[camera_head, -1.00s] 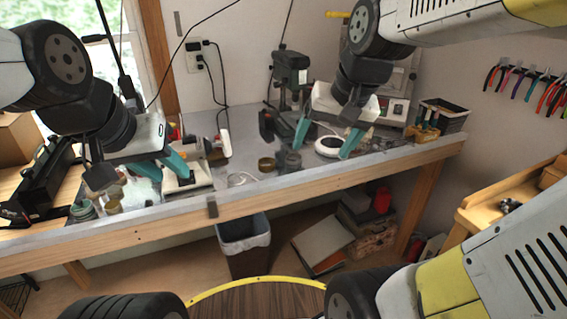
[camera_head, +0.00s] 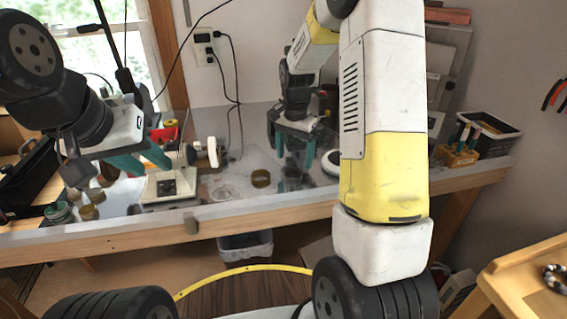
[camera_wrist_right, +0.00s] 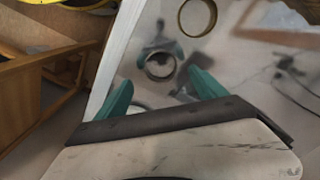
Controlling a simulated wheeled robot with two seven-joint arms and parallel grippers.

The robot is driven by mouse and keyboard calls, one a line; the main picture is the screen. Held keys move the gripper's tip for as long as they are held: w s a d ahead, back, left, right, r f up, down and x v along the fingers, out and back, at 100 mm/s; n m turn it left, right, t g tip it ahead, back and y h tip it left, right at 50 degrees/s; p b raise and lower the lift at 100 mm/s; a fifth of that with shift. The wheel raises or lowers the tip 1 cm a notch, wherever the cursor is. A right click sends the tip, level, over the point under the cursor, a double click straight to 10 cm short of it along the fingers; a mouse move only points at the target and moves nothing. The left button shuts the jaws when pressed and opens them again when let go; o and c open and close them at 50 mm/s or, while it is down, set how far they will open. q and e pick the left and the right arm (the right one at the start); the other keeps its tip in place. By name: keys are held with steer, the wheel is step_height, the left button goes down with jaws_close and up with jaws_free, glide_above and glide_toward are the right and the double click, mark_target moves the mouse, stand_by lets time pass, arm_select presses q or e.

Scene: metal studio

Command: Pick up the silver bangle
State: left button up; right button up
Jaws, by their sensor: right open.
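The silver bangle (camera_wrist_right: 160,79) lies on the metal worktop in the right wrist view, just beyond and between my right fingertips. In the head view the bangle (camera_head: 291,185) is a grey ring below my right gripper, partly hard to make out. My right gripper (camera_head: 295,152) points down over it, open and empty, its teal fingers apart. The fingers also show in the right wrist view (camera_wrist_right: 162,92). My left gripper (camera_head: 153,168) hangs over the left part of the bench, its teal fingers apart with nothing seen between them.
A gold ring (camera_head: 261,179) lies just left of the bangle; it is also in the right wrist view (camera_wrist_right: 183,22). A tool holder (camera_head: 458,156) is at the right. The bench's front edge is wooden.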

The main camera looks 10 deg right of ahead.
mark_target(293, 176)
step_height(293, 176, down, 5)
steer(key=shift+a+r, duration=0.15)
steer(key=c, duration=1.4)
steer(key=shift+c, duration=0.2)
steer(key=shift+r, duration=0.4)
steer(key=r, duration=0.3)
steer(key=shift+s+a, duration=0.25)
steer(key=shift+a, duration=0.05)
steer(key=s+a+r, duration=0.1)
steer(key=s+a, duration=0.9)
steer(key=s, duration=0.1)
steer(key=shift+s+a, duration=0.15)
steer(key=shift+s, duration=0.05)
